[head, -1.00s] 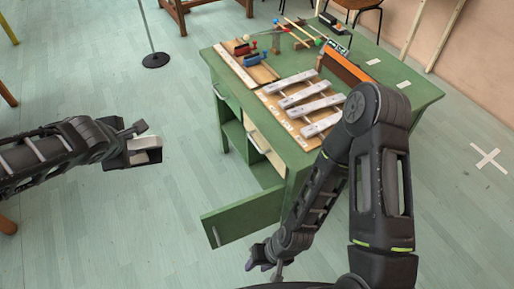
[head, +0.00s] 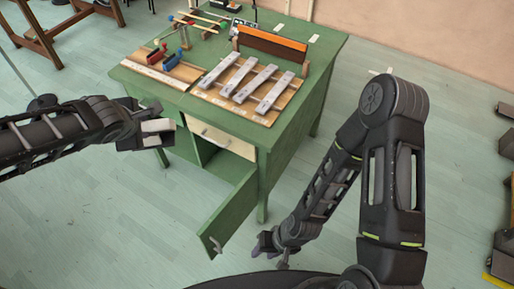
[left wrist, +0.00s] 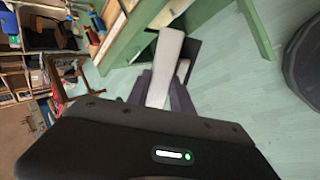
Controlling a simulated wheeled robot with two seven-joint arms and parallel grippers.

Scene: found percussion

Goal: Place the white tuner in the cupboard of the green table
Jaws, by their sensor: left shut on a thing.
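My left gripper (head: 150,133) is shut on the white tuner (head: 158,126) and holds it in the air, at the near left side of the green table (head: 318,75) in the head view. The tuner also shows as a pale bar between the fingers in the left wrist view (left wrist: 165,58). The cupboard (head: 205,152) of the green table is open below a cream drawer front (head: 224,139); its green door (head: 229,214) swings out toward me. The cupboard's inside is mostly hidden. My right gripper (head: 268,246) is low, right of the door; its fingers are too small to judge.
The tabletop holds a metal-bar xylophone (head: 250,85), an orange-brown block (head: 270,47), and red and blue clamps (head: 165,56). The open door takes up room in front of the cupboard. The floor (head: 120,225) left of the door is clear.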

